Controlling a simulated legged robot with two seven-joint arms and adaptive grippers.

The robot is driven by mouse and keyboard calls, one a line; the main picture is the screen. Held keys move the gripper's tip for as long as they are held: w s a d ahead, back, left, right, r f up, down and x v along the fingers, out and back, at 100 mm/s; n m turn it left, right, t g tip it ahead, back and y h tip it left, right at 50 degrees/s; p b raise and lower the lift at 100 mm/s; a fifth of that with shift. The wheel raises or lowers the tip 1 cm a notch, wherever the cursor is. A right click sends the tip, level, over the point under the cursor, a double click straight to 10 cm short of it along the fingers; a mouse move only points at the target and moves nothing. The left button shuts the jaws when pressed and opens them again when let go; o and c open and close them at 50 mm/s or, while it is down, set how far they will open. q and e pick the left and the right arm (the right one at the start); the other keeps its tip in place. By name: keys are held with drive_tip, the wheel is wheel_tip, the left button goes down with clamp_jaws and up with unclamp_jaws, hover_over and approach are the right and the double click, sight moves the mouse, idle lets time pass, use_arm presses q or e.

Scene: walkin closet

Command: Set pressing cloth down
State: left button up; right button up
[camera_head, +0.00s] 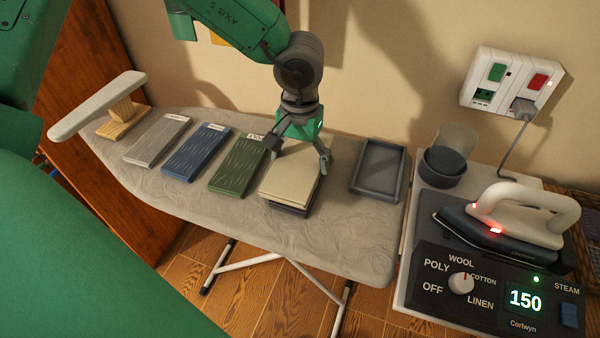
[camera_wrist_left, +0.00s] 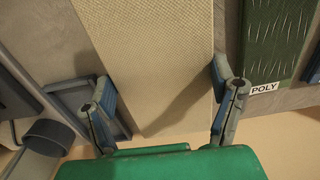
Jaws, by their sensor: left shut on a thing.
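The pressing cloth (camera_head: 291,181) is a cream, folded-looking rectangular pad on the ironing board, over a dark tray-like base (camera_head: 290,209). My left gripper (camera_head: 299,160) comes down on its far end and is shut on it. In the left wrist view the woven cloth (camera_wrist_left: 150,60) lies between the two fingers of the gripper (camera_wrist_left: 165,105). I cannot tell whether the cloth rests fully on the base. My right gripper is not in view.
Grey (camera_head: 157,141), blue (camera_head: 197,152) and green (camera_head: 238,166) fabric pieces lie left on the ironing board (camera_head: 330,235). An empty grey tray (camera_head: 379,168) is right of the cloth. The iron (camera_head: 510,220), a dark cup (camera_head: 447,165) and a control panel (camera_head: 490,290) stand further right.

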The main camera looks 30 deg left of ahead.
sight(299, 161)
use_arm(q)
wheel_tip(299, 161, down, 3)
drive_tip(key=shift+s+f+b, duration=0.1)
drive_tip(key=shift+b, duration=0.2)
drive_tip(key=shift+a+f, duration=0.2)
drive_tip(key=shift+f, duration=0.15)
drive_tip(key=o, duration=1.1)
drive_tip(key=shift+o, duration=0.2)
drive_tip(key=shift+d, duration=0.1)
wheel_tip(299, 161, up, 12)
drive_tip(key=shift+r+p, duration=0.1)
drive_tip(key=shift+p, duration=1)
